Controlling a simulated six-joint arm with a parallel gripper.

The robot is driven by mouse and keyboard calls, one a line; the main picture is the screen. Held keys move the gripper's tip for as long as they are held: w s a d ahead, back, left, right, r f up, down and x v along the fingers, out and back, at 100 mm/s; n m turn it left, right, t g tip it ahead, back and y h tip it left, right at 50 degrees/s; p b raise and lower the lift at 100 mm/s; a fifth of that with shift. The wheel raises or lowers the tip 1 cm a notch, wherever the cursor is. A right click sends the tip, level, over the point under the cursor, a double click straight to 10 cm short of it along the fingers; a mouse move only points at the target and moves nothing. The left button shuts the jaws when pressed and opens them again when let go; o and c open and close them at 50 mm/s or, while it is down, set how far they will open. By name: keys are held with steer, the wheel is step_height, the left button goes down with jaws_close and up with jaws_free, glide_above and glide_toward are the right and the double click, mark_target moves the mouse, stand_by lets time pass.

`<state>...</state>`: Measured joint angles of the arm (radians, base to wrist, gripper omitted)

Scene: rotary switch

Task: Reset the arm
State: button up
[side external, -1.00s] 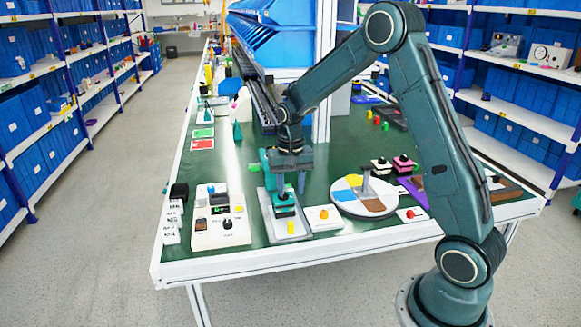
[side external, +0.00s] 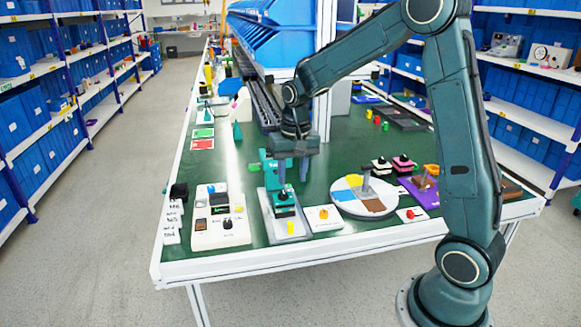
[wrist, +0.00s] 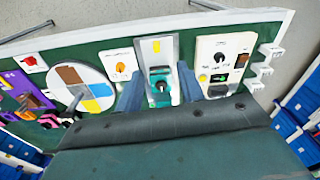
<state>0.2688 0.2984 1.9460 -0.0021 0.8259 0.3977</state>
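My gripper (side external: 292,176) hangs above the green table, over the back of a teal device on a grey plate (side external: 290,228). Its two fingers are apart, and nothing shows between them in the air. In the wrist view my gripper (wrist: 160,92) has the teal device (wrist: 160,85) framed between its fingers, beyond the tips. A white plate with an orange knob (side external: 323,213) lies just right of the device.
A round disc with coloured sectors (side external: 350,207) and a purple plate (side external: 432,200) lie to the right. Small labelled white blocks (side external: 172,222) stand at the left edge. Blue bins (side external: 275,45) on a rack rise behind my gripper.

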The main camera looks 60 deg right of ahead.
steer(key=s+a+r+n+t, duration=0.2)
steer(key=s+a+r+n, duration=0.2)
steer(key=s+a+r, duration=0.45)
steer(key=s+a+r+n+t, duration=0.1)
steer(key=s, duration=0.5)
steer(key=s+a+r+n+t, duration=0.1)
steer(key=s+r+n, duration=0.1)
steer(key=s, duration=0.5)
steer(key=shift+s+a+n+t, duration=0.2)
steer(key=shift+s+n+t, duration=0.1)
steer(key=shift+t, duration=0.1)
steer(key=shift+w, duration=0.1)
stand_by(0.6)
